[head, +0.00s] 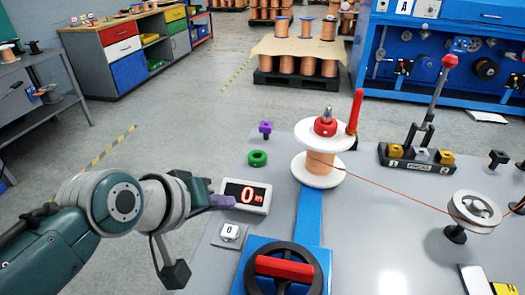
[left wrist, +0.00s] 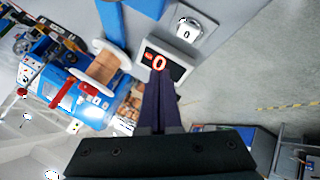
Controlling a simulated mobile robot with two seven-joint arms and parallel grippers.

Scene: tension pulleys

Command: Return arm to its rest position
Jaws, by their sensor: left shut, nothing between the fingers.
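My left arm comes in from the left in the head view. My left gripper (head: 222,201) is at the left edge of the grey table (head: 370,240), its purple fingertips beside the small display (head: 246,196) that reads 0 m. In the left wrist view the fingers (left wrist: 160,90) are closed together with nothing between them, and the display (left wrist: 166,62) shows just past their tips. I cannot tell whether they touch it. My right gripper is not in view.
A wire spool (head: 320,160) stands on the table, its copper wire running right to a white pulley (head: 474,210). A black handwheel with a red bar (head: 284,267) is at the front. Floor left of the table is clear.

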